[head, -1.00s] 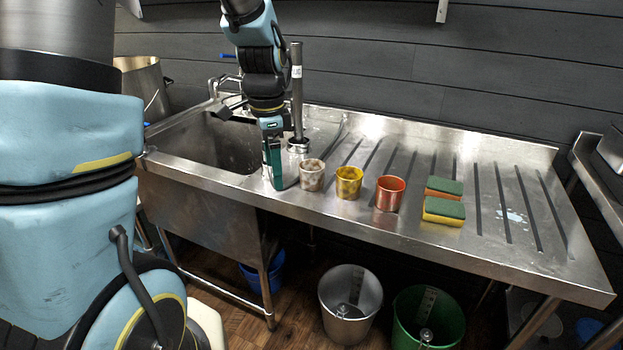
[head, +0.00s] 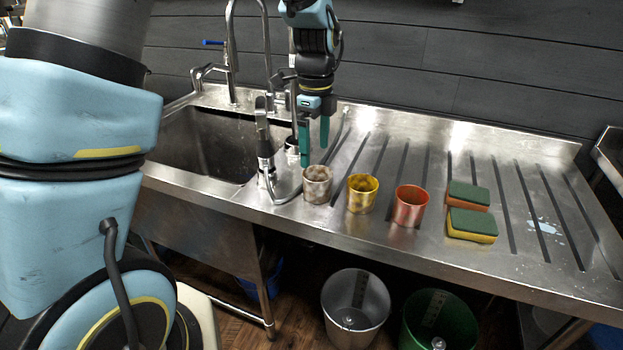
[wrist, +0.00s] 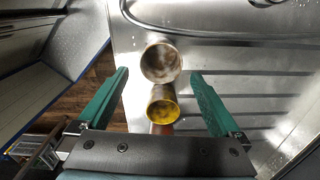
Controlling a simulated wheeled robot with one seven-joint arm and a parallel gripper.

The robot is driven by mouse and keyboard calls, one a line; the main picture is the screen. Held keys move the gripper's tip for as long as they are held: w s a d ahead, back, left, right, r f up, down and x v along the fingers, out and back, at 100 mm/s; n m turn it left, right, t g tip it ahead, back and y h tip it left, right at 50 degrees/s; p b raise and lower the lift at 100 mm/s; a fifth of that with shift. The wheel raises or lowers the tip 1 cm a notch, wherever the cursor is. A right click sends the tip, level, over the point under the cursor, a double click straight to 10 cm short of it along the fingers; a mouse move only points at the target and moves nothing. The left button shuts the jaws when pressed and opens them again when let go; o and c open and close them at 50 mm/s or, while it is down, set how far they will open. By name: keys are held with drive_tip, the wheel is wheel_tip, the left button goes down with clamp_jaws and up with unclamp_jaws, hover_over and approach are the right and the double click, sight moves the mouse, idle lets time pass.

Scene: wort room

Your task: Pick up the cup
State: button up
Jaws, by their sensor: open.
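Three cups stand in a row on the steel drainboard. A mottled white-brown cup (head: 317,186) is on the left, a yellow cup (head: 361,194) in the middle and an orange-red cup (head: 410,207) on the right. My gripper (head: 314,152) is open and empty, with its green fingers pointing down above and behind the mottled cup. In the wrist view, the mottled cup (wrist: 160,63) and yellow cup (wrist: 162,107) appear between the open fingers (wrist: 160,75). The red cup (wrist: 162,129) is mostly hidden there by the gripper body.
A sink basin (head: 200,145) with a tall tap (head: 232,60) lies to the left. A spray fitting (head: 265,150) stands left of the mottled cup. Two sponges (head: 470,222) lie right of the cups. The drainboard behind the cups and at far right is mostly clear.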

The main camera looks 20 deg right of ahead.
sight(318, 184)
wheel_tip(318, 184, down, 5)
drive_tip(key=shift+f+p, duration=0.15)
drive_tip(key=shift+p, duration=0.4)
drive_tip(key=shift+s+d+f+p, duration=0.15)
drive_tip(key=shift+f+p, duration=0.4)
drive_tip(key=shift+f, duration=0.8)
drive_tip(key=shift+d+f+p, duration=0.15)
drive_tip(key=shift+f+p, duration=0.4)
drive_tip(key=shift+f, duration=0.8)
drive_tip(key=shift+c, duration=0.2)
drive_tip(key=c, duration=1.1)
